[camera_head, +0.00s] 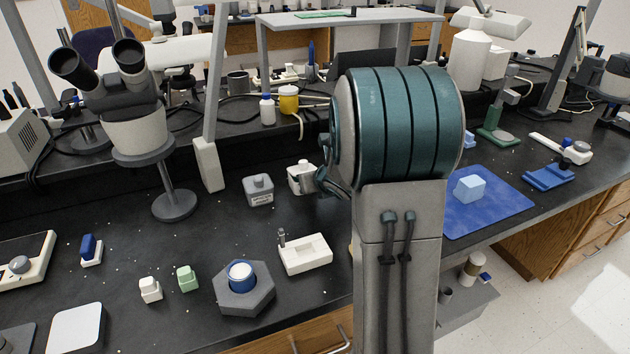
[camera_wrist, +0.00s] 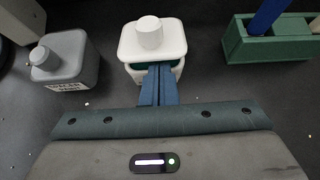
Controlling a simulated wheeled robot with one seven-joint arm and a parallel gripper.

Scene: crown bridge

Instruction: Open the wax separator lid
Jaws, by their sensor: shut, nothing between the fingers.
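A white square jar with a lid and round knob (camera_wrist: 150,36) sits straight ahead of my gripper in the wrist view; it also shows in the head view (camera_head: 299,180), partly behind my arm. A dark green band shows between the lid and the jar's body. My gripper (camera_wrist: 161,68) is shut, its blue fingertips at the near side of the jar, just under the lid's front edge. I cannot tell whether they touch the lid. A similar grey jar (camera_wrist: 66,62) with a label stands to the left, also in the head view (camera_head: 258,191).
A green holder with a blue piece (camera_wrist: 262,40) stands right of the white jar in the wrist view. In the head view, a white block (camera_head: 305,254), a grey hexagonal stand (camera_head: 243,299) and a microscope (camera_head: 135,125) are nearby. A blue mat (camera_head: 490,215) lies right.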

